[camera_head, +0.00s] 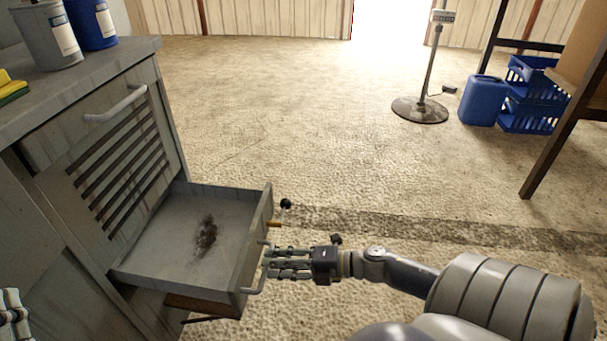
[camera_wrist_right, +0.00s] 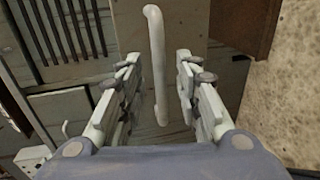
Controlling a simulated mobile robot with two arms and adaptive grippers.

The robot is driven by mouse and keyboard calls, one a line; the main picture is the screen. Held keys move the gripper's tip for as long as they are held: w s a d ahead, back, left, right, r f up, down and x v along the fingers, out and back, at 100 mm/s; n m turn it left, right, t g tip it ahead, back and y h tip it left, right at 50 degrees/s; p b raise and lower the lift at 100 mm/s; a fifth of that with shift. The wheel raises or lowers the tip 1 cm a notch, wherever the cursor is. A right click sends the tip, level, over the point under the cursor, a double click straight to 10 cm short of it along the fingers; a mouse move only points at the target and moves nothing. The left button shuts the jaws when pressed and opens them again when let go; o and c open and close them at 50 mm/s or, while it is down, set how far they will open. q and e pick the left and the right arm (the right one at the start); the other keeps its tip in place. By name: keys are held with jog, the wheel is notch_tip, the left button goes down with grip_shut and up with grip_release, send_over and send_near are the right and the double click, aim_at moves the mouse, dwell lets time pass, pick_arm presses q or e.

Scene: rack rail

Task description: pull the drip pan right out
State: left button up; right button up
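The drip pan (camera_head: 165,247) is a grey, shallow, drawer-like tray with a dark stain on its floor. It stands well out from the slot low in the grey cabinet (camera_head: 60,215). Its front carries a pale bar handle (camera_head: 253,286), also in the right wrist view (camera_wrist_right: 158,65). My right gripper (camera_head: 268,264) is at this handle. In the right wrist view its fingers (camera_wrist_right: 158,90) are spread on both sides of the bar, with gaps on each side. My left gripper (camera_head: 14,318) shows only partly at the lower left edge, so its state is unclear.
A second handle (camera_head: 116,104) and slatted vents are above the pan. Cans (camera_head: 48,35) and a sponge (camera_head: 10,88) stand on the cabinet top. A black-knobbed lever (camera_head: 285,204) is beside the pan front. The floor to the right is open, with a stand (camera_head: 420,108) farther back.

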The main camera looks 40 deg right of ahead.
jog(key=v, duration=0.9)
jog(key=shift+s+d, duration=0.15)
